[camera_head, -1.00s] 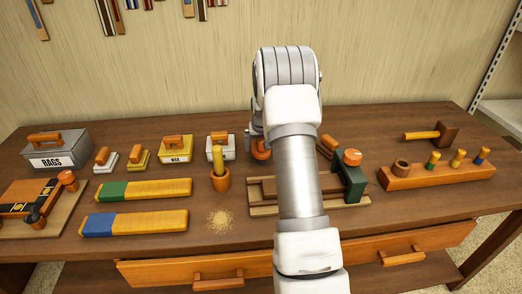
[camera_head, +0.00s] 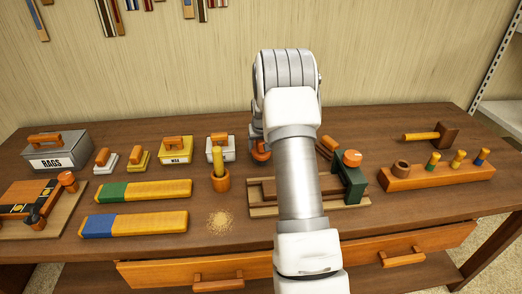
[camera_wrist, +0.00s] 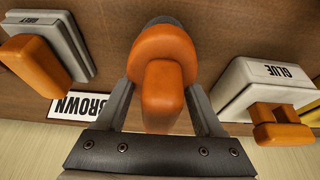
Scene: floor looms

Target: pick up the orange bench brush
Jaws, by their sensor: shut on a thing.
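The orange bench brush (camera_wrist: 163,62) is in the middle of the wrist view, with a rounded orange body, an orange handle and a dark grey edge at its far end. My gripper (camera_wrist: 163,100) is shut on its handle, one grey finger on each side. I cannot tell whether the brush touches the bench top.
A white GLUE tin (camera_wrist: 262,88) stands on one side of the brush and a grey tin with an orange handle (camera_wrist: 35,68) on the other. A BROWN label (camera_wrist: 80,107) lies close by. The wooden bench (camera_head: 420,219) also holds a brush pot (camera_head: 221,183) and a peg rack (camera_head: 430,178).

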